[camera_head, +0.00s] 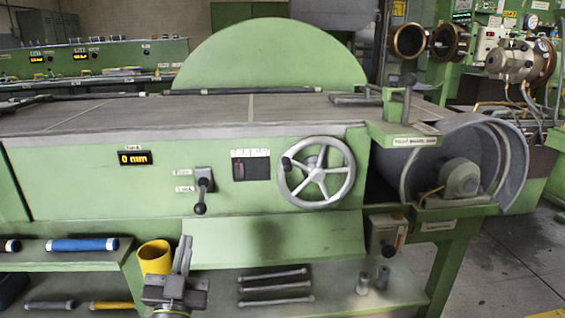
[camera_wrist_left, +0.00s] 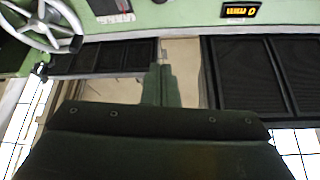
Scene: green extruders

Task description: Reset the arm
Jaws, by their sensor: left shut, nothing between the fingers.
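My left gripper (camera_head: 184,242) points upward at the bottom of the head view, in front of the green machine's lower shelf. Its two fingers are together with nothing between them. The closed fingers (camera_wrist_left: 162,86) also show in the left wrist view, where the scene appears upside down. The fingers overlap the view of a yellow cup (camera_head: 154,258) just to their left; whether they touch it I cannot tell. My right gripper is in neither view.
The green machine (camera_head: 110,190) has a lever (camera_head: 202,191), a handwheel (camera_head: 318,173) and a display reading 0 mm (camera_head: 135,158). Several metal bars (camera_head: 275,288) lie on the lower shelf. A blue-handled tool (camera_head: 82,245) lies at left. Floor is clear at lower right.

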